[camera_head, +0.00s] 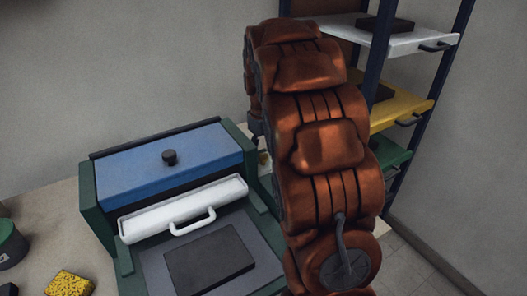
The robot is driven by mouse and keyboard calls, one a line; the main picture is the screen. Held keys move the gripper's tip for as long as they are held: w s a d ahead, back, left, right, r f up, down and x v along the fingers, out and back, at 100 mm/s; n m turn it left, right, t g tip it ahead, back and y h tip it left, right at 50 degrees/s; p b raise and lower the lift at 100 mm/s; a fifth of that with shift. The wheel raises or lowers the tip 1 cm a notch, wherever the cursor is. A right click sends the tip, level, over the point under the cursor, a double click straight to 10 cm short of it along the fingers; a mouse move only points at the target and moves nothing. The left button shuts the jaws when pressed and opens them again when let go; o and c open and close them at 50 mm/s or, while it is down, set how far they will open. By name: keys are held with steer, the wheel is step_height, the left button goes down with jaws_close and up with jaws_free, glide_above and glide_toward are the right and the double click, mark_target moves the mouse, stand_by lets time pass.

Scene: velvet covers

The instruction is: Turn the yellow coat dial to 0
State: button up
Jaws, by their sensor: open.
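My arm rises in front and bends over, hiding much of that side. The grey end of my gripper (256,128) shows in part just above the yellowish part. Its fingers are mostly hidden behind my arm, and I cannot tell whether it touches anything.
The machine has a white front bar with a handle (192,220) and a dark plate (209,259) on its grey bed. A speckled yellow block (69,284) and a green container (10,243) are at left. A rack with white, yellow (400,109) and green trays stands at right.

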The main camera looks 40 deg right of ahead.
steer(key=shift+f, duration=0.4)
jaws_close()
stand_by(0.4)
